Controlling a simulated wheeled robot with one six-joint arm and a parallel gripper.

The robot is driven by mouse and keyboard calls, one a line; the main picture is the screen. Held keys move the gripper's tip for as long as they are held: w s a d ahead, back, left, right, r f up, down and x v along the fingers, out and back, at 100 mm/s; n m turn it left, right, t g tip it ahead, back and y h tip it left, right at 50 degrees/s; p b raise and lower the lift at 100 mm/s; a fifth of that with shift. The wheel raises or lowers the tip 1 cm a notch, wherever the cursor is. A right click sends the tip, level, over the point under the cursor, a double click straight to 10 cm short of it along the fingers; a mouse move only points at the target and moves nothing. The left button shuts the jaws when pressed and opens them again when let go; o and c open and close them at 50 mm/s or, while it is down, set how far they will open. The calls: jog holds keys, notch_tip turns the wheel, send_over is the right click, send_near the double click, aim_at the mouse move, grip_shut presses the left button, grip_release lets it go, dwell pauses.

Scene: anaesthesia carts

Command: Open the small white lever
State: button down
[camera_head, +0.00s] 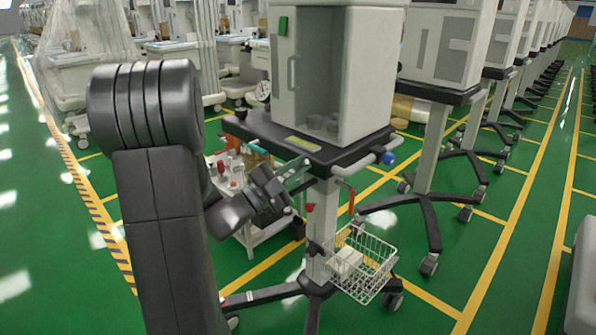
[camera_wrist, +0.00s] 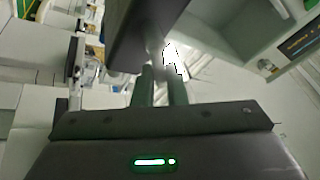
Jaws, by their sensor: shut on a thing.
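The cart in front of me has a pale cabinet (camera_head: 335,75) on a dark top (camera_head: 305,146). My gripper (camera_head: 303,166) is at the near left side of this cart, just below the edge of its top. Most of the lever is hidden by the fingers and by shade. In the head view I cannot make the lever out behind the fingers.
A white wire basket (camera_head: 360,265) hangs low on the cart's column. A blue-ended handle (camera_head: 388,157) sticks out at the right of the top. A small white trolley with bottles (camera_head: 232,172) stands behind my arm. Green floor is free at left.

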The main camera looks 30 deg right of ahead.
jog(key=shift+w+a+r+n+t+y+p, duration=0.2)
jog(key=shift+n+t, duration=0.95)
jog(key=shift+n, duration=1)
jog(key=shift+w+d+r+n+t+y+p, duration=0.1)
jog(key=shift+w+r+n+t+y, duration=0.2)
jog(key=shift+n+t, duration=1.4)
jog(key=shift+w+a+r+n+t+y+p, duration=0.25)
jog(key=shift+n+t, duration=0.4)
jog(key=shift+n, duration=2)
jog(key=shift+w+d+f+n, duration=0.1)
jog(key=shift+f+n, duration=0.05)
jog(key=shift+n, duration=0.15)
jog(key=c, duration=1.5)
grip_release()
jog(key=v, duration=1.4)
jog(key=shift+d, duration=0.1)
jog(key=shift+d, duration=0.1)
